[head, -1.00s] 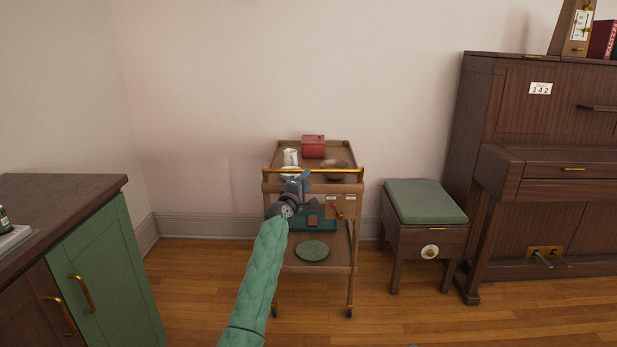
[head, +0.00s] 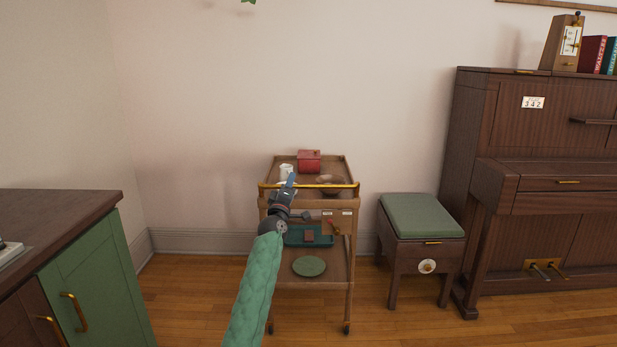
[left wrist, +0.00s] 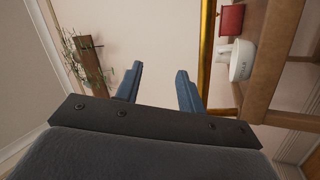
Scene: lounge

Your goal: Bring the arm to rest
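My left arm, in a green quilted sleeve, comes up from the bottom of the head view. My left gripper (head: 290,183) is in front of the wooden trolley (head: 351,263), by the left part of its top rail. In the left wrist view the two blue fingers of the left gripper (left wrist: 158,88) stand apart with nothing between them, so it is open and empty. The trolley's brass rail (left wrist: 207,45) runs to the right of the fingers there. My right gripper is not in view.
The trolley holds a red box (head: 309,161), a white cup (head: 286,171), a brown bowl (head: 331,184), a teal tray (head: 325,240) and a green plate (head: 309,266). A green-topped stool (head: 422,216) and a piano (head: 520,120) stand right. A green-doored cabinet (head: 95,280) stands left.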

